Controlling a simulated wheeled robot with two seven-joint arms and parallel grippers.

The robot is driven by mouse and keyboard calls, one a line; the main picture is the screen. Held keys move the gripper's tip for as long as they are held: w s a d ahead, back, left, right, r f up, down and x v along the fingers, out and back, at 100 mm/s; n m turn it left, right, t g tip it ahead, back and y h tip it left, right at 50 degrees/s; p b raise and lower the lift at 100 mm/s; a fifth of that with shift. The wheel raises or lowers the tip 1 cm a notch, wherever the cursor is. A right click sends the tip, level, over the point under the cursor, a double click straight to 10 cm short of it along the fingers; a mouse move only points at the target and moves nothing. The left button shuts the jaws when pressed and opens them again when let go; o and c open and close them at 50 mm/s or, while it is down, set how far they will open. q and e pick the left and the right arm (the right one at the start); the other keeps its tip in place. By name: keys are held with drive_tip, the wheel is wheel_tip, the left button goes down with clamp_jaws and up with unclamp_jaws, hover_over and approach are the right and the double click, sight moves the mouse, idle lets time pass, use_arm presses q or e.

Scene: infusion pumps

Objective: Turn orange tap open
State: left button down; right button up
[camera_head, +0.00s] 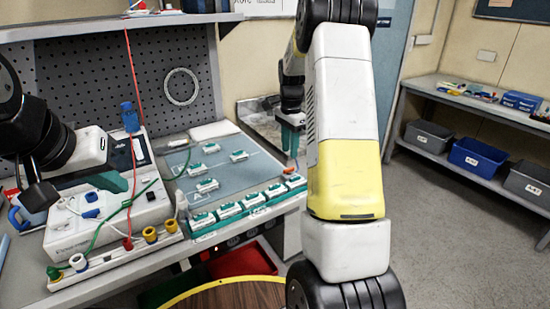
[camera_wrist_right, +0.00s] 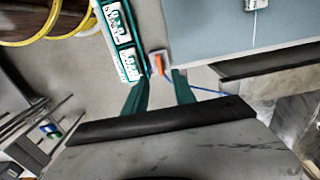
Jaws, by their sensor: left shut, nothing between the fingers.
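The orange tap (camera_wrist_right: 158,62) sits on a small white base beside a teal rack, just beyond the fingertips of my right gripper (camera_wrist_right: 162,76) in the right wrist view. The teal fingers are apart, with nothing held between them. In the head view my right gripper (camera_head: 291,140) points down above the front right end of the bench, and the orange tap (camera_head: 289,170) shows small below it. My left gripper (camera_head: 118,183) is shut and empty, over the white pump unit (camera_head: 100,215) at the left.
A teal rack of white-and-teal modules (camera_head: 243,208) runs along the bench front, next to a blue-grey mat (camera_head: 230,180). A rail with coloured knobs (camera_head: 110,262) lies at the front left. A yellow-rimmed round wooden top (camera_head: 235,295) stands below. Blue tubing (camera_wrist_right: 210,91) passes near my right fingers.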

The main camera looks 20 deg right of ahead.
sight(289, 169)
wheel_tip(289, 169, down, 7)
idle(0.3)
clamp_jaws()
